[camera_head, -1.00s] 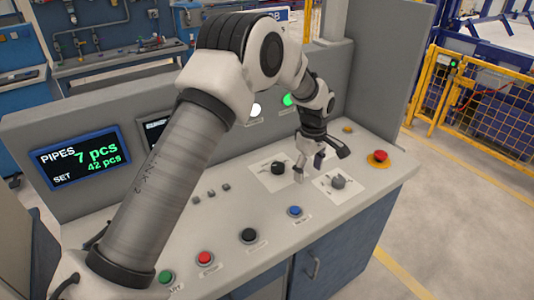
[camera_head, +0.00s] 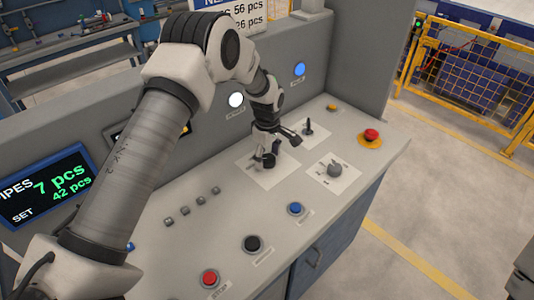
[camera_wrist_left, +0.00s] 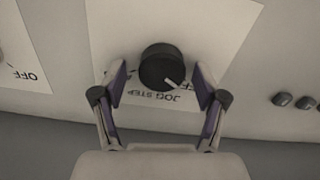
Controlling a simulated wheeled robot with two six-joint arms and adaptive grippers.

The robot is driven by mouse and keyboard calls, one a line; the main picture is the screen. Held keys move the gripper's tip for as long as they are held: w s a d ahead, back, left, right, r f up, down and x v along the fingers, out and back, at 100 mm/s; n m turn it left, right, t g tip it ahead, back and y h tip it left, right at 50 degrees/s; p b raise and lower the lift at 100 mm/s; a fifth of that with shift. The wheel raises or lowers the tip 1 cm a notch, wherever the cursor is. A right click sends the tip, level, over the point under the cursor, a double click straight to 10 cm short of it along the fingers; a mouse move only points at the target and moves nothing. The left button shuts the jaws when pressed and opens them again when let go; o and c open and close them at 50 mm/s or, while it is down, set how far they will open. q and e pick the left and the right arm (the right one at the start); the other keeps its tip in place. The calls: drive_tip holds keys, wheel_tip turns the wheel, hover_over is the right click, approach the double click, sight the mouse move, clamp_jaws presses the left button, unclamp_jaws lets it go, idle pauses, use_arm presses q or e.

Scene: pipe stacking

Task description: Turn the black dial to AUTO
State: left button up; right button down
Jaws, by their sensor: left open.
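The black dial (camera_wrist_left: 158,66) sits on a white label plate (camera_wrist_left: 215,25) in the left wrist view. Its white pointer mark points to the lower right, near the upside-down words "JOG STEP". No AUTO mark is readable. My left gripper (camera_wrist_left: 160,80) is open, with one finger on each side of the dial; I cannot tell if they touch it. In the head view my left gripper (camera_head: 267,158) is over the label plate (camera_head: 283,178) and mostly hides the dial. My right gripper is not in view.
A grey selector (camera_head: 334,170) and a small black switch (camera_head: 308,127) stand to the right. A red mushroom button (camera_head: 371,134) is at the far right. Blue (camera_head: 295,208), black (camera_head: 252,243) and red (camera_head: 209,278) push buttons line the front. Small grey buttons (camera_head: 201,200) sit left.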

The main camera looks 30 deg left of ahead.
use_arm(q)
drive_tip(key=shift+s+d+r, duration=0.15)
drive_tip(key=shift+d+r, duration=0.1)
drive_tip(key=shift+d, duration=0.05)
drive_tip(key=c, duration=1.1)
drive_tip(key=shift+c, duration=0.2)
